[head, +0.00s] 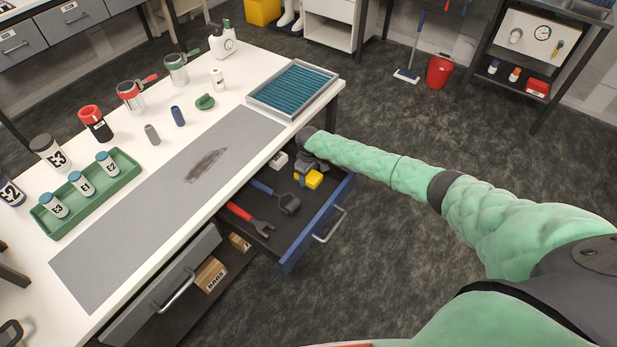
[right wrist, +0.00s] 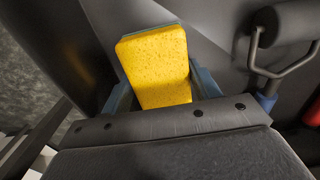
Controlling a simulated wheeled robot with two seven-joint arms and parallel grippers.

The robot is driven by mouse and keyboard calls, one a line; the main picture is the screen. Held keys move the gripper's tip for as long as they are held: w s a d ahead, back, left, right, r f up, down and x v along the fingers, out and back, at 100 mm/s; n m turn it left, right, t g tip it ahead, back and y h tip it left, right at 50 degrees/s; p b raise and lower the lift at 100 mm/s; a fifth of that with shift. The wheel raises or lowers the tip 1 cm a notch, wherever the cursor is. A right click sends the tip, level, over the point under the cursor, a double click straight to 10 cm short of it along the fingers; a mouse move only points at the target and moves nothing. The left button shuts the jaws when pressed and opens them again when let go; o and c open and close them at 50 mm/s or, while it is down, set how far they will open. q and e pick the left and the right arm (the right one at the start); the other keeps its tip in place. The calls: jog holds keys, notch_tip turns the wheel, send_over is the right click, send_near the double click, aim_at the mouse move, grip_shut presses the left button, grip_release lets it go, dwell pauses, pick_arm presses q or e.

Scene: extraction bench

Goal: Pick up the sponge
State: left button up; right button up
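The yellow sponge (head: 308,180) lies in the open blue-fronted drawer (head: 321,220), near its far right end. My right gripper (head: 305,165) reaches down into the drawer, directly at the sponge. In the right wrist view, the sponge (right wrist: 156,66) sits between the two fingers of the right gripper (right wrist: 164,88), slightly tilted. The fingers lie close along its two sides; whether they press on it I cannot tell. My left gripper is not in view.
The drawer front and bench edge (head: 290,135) bound the space.

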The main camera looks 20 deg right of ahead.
jog(key=c, duration=0.4)
jog(key=shift+r, duration=0.15)
